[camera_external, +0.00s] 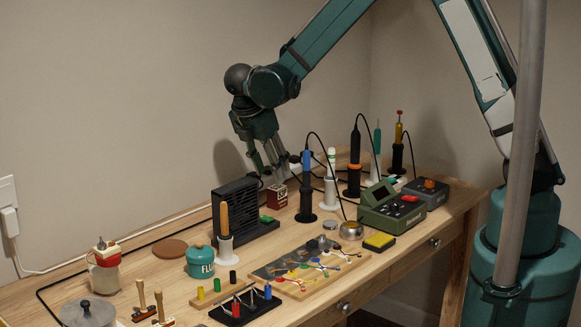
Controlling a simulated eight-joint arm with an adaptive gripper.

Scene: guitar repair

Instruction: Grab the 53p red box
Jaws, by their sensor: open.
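A small dark red box (277,197) with pale markings sits on the wooden table, just right of a black slatted unit. Its printed text is too small to read. My gripper (274,172) points down close above the box, with its fingers apart and nothing seen between them. The fingertips are near the box's top; I cannot tell whether they touch it.
The black slatted unit (245,212) stands left of the box. A blue-topped iron in a stand (306,190) is close on the right, with black cables nearby. A green station (391,210) is farther right. Bare table (170,275) lies at the front left.

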